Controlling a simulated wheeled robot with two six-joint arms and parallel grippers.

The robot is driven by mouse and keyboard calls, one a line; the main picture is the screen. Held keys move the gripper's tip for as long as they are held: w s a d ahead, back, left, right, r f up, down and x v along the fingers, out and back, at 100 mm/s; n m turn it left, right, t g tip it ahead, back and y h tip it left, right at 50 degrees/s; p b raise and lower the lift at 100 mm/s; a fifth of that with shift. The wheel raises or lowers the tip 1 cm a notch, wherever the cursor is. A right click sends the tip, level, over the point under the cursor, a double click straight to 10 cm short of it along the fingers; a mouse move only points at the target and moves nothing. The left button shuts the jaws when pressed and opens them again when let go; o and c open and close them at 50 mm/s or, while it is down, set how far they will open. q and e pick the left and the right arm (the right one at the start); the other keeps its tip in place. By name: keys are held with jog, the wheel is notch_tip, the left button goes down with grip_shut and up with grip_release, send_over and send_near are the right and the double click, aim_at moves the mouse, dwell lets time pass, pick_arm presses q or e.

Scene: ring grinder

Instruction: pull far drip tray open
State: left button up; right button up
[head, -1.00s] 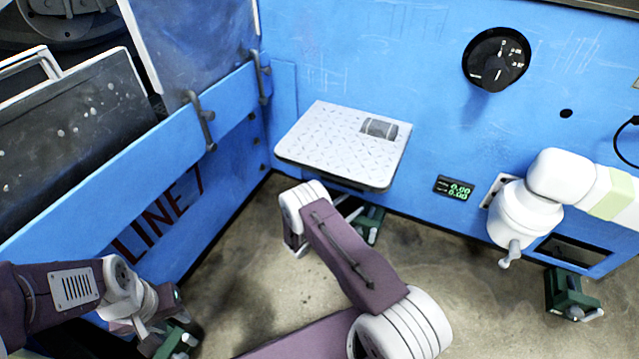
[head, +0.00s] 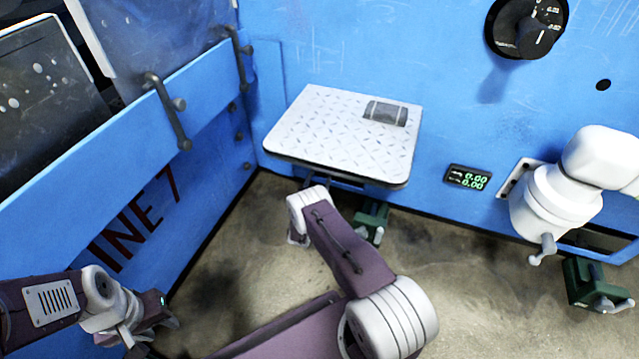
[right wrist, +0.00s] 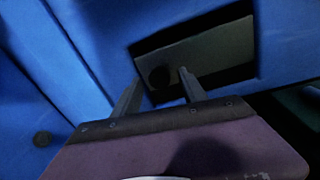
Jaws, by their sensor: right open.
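In the right wrist view, a grey panel (right wrist: 215,55) sits inside a dark rectangular opening in the blue machine wall; it appears to be the far drip tray's front. A dark round spot shows on it between my fingers. My right gripper (right wrist: 158,78) is open, its two fingers apart and pointing at the panel; I cannot tell if they touch it. In the head view, my right wrist is just below the checkered shelf, and the fingers and tray front are hidden. My left gripper (head: 155,312) is low at the left, away from the tray; its jaws are unclear.
The checkered metal shelf (head: 335,140) juts out above my right wrist, with a small grey block (head: 385,112) on it. A blue side wall (head: 190,150) with handles closes the left. A white jointed fixture (head: 555,205) and green feet (head: 372,222) stand right. Bare floor lies between.

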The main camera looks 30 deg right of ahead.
jog(key=shift+w+d, duration=0.1)
grip_shut()
dwell(1.4)
